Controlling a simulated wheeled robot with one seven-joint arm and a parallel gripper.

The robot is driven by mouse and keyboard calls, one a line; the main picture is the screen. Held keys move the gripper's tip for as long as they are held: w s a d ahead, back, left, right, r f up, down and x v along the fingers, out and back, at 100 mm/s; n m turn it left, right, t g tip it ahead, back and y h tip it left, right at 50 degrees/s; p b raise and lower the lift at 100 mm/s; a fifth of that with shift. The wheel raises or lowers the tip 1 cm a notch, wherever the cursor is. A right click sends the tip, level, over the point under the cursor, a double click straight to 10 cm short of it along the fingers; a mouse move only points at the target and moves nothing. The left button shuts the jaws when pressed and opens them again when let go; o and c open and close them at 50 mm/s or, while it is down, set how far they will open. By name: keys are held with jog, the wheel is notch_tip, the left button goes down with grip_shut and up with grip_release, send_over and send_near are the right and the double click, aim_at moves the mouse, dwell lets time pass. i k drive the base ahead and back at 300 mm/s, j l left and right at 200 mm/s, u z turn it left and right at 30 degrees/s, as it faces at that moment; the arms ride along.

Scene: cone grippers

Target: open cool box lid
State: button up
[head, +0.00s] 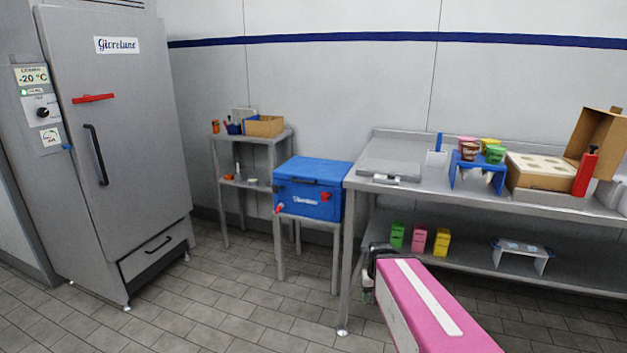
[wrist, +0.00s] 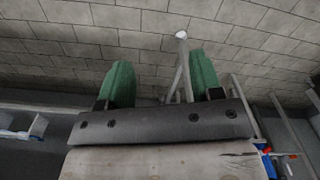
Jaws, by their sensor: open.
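The blue cool box (head: 308,200) stands on a small metal stand left of the long steel table in the head view. Its blue lid (head: 313,170) looks shut, with a red latch (head: 327,197) at the front right. In the head view my gripper (head: 370,280) shows only partly, low by the table's front leg, beyond my pink arm link. In the wrist view my gripper's two green fingers (wrist: 160,85) are apart with nothing between them. A bit of blue and red at the wrist view's lower right edge is too small to tell.
A shelf rack (head: 250,185) stands behind the box. A tall freezer (head: 120,150) is at left. The tiled floor (head: 220,300) in front is clear.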

aim_at(307, 170)
jog(key=i+u, duration=0.3)
jog(key=i, duration=0.15)
jog(key=i+l+u, duration=0.1)
jog(key=i+u, duration=0.15)
jog(key=i, duration=0.15)
